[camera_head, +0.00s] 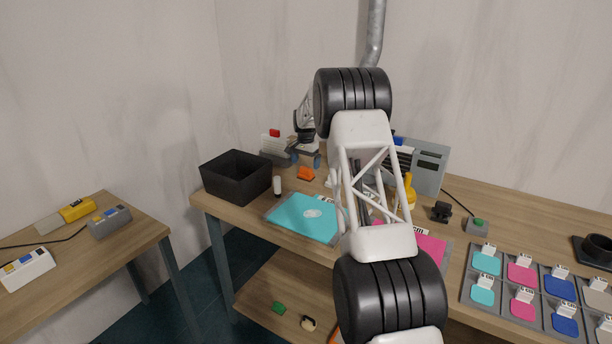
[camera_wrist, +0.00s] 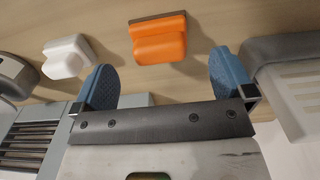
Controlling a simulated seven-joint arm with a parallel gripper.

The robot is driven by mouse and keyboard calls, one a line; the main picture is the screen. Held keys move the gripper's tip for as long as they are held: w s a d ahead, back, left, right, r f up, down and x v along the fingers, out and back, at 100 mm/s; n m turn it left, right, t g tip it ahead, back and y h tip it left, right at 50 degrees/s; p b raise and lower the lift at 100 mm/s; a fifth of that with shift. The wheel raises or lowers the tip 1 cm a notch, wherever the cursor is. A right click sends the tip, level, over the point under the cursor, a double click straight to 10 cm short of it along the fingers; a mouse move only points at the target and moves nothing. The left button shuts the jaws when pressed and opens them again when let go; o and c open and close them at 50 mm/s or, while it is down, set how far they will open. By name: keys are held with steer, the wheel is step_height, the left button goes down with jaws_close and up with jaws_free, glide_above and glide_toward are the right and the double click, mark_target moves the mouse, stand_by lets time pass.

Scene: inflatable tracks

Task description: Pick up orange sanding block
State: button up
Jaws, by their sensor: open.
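The orange sanding block (camera_wrist: 160,42) lies on the wooden table, and in the wrist view it sits ahead of the gap between my fingers. In the head view the orange block (camera_head: 306,173) is on the table right of the black bin. My gripper (camera_wrist: 165,86) is open, with its two blue fingers apart and nothing between them. In the head view my gripper (camera_head: 306,160) hangs just above and behind the orange block. The fingers do not appear to touch the block.
A white block (camera_wrist: 66,56) lies left of the orange one, near my left finger. A grey object (camera_wrist: 285,75) stands close to my right finger.

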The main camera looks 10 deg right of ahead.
mark_target(306, 168)
steer(key=shift+f, duration=2.6)
steer(key=shift+c, duration=0.2)
steer(key=c, duration=1)
steer(key=shift+r, duration=0.2)
steer(key=shift+r, duration=1.5)
steer(key=shift+s+r, duration=0.15)
steer(key=shift+s, duration=0.05)
steer(key=shift+s+a+r, duration=0.25)
steer(key=shift+s, duration=2.35)
steer(key=shift+s+a+r, duration=0.2)
steer(key=shift+s+a, duration=0.05)
steer(key=shift+s, duration=2.35)
steer(key=shift+s+a+r, duration=0.25)
steer(key=shift+s, duration=2.35)
